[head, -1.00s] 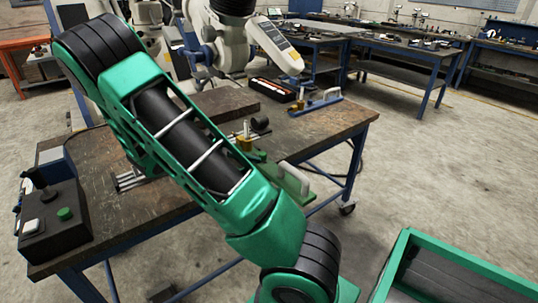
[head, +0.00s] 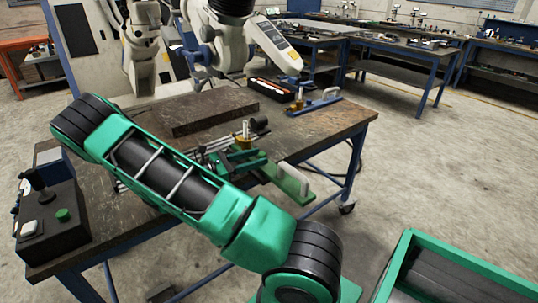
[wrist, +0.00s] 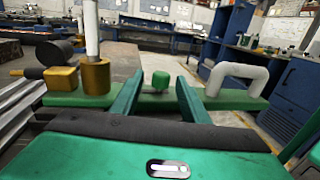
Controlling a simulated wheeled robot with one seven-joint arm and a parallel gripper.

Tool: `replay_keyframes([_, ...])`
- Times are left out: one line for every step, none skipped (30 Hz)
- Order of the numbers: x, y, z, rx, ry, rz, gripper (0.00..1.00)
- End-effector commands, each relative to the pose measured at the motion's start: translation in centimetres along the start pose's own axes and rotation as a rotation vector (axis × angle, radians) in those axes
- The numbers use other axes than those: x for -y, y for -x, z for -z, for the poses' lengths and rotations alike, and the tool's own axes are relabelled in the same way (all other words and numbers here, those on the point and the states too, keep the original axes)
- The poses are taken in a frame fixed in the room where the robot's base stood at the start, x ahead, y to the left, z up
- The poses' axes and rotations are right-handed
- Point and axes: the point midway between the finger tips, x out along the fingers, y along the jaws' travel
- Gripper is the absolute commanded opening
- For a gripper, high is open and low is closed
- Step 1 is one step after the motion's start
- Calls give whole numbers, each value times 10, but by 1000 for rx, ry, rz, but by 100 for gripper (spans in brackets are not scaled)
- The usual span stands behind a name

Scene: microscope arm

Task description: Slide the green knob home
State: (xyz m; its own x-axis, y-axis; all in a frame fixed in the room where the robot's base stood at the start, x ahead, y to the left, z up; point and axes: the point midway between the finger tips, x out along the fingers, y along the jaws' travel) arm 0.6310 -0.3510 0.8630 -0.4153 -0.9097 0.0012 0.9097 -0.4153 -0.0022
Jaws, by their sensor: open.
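The green knob (wrist: 161,80) is a small rounded block in the middle of the wrist view. It stands by a long green base (wrist: 225,103), which carries a pale bent handle (wrist: 240,76) on the right. My gripper (wrist: 159,77) is open, with one finger on each side of the knob in this view. I cannot tell whether the fingertips reach around it or stop short. In the head view, my gripper is low over the bench beside the green base (head: 292,181), and the knob cannot be made out there.
A brass fitting with a white post (wrist: 95,72) stands left of the fingers, with a yellow block (wrist: 61,79) beside it. A blue base with a pale handle (head: 316,105) lies farther back on the bench. A black control box (head: 50,222) sits at front left.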

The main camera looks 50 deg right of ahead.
Motion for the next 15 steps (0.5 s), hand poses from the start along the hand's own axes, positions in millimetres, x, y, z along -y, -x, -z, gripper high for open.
replay_keyframes([1, -10, 0, 1, 1, 4, 41])
replay_keyframes([1, -16, 0, 0, 0, 4, 41])
replay_keyframes([1, -22, 0, 1, -1, 3, 41])
replay_keyframes([1, -27, 0, 0, 0, 2, 41])
replay_keyframes([1, -32, 0, 0, 0, 3, 41])
replay_keyframes([1, -38, 0, 0, 0, 2, 41])
replay_keyframes([1, -42, 0, -1, 1, 1, 41])
replay_keyframes([1, -46, 0, -1, 1, 2, 41])
replay_keyframes([1, -50, 0, -1, 0, 2, 41])
replay_keyframes([1, -53, 0, -1, 0, 1, 41])
replay_keyframes([1, -55, 0, -1, 0, 0, 41])
replay_keyframes([1, -58, 0, -1, -1, 0, 41])
replay_keyframes([1, -60, 0, -1, -1, 0, 41])
replay_keyframes([1, -61, 0, -1, -1, 0, 41])
replay_keyframes([1, -63, 0, -1, -2, 0, 41])
